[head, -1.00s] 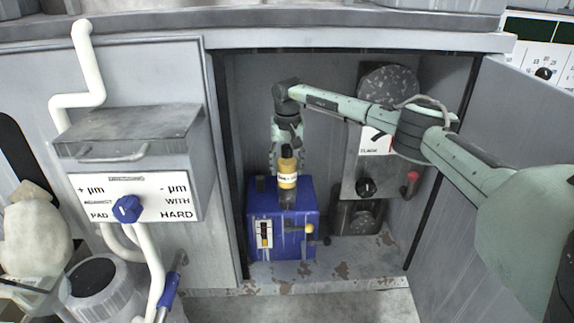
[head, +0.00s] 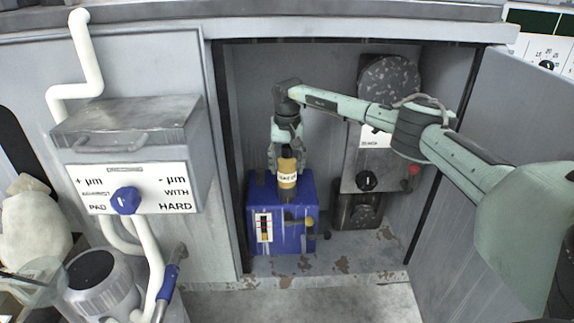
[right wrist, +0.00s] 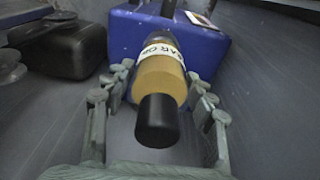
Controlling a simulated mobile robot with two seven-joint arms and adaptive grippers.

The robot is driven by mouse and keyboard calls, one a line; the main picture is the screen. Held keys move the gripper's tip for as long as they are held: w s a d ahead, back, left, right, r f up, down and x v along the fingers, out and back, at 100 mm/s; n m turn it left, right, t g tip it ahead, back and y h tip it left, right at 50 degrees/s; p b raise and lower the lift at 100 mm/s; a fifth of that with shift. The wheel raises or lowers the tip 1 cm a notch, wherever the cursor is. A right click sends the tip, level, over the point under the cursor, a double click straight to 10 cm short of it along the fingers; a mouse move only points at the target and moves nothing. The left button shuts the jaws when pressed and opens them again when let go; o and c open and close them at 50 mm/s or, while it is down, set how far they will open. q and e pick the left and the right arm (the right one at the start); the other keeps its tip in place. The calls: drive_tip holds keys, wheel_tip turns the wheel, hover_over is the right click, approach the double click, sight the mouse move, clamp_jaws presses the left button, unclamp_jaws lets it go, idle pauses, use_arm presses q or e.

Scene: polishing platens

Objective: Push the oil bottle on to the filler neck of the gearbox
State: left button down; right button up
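The oil bottle (head: 287,181) has a yellow body, a pale label and a black end facing up. My right gripper (head: 287,165) is shut on it from above, a finger on each side. In the right wrist view the bottle (right wrist: 160,80) points away from the camera towards the blue gearbox, between the fingertips (right wrist: 160,72). The blue gearbox (head: 268,205) stands on the cabinet floor. The bottle's lower end overlaps the gearbox's top and front. The filler neck is hidden, so I cannot tell whether they touch. My left gripper is out of view.
The cabinet floor (head: 350,262) is bare in front of the gearbox. A grey unit with a black knob (head: 366,180) is to the right. The open door (head: 500,130) stands at the right. A panel with a blue knob (head: 126,200) is at the left.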

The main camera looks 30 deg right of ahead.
sight(287, 148)
drive_tip(key=o, duration=0.3)
drive_tip(key=r, duration=0.4)
drive_tip(key=s+r, duration=0.1)
drive_tip(key=r, duration=0.7)
drive_tip(key=shift+s+a, duration=0.15)
drive_tip(key=shift+a, duration=0.25)
drive_tip(key=shift+f, duration=0.1)
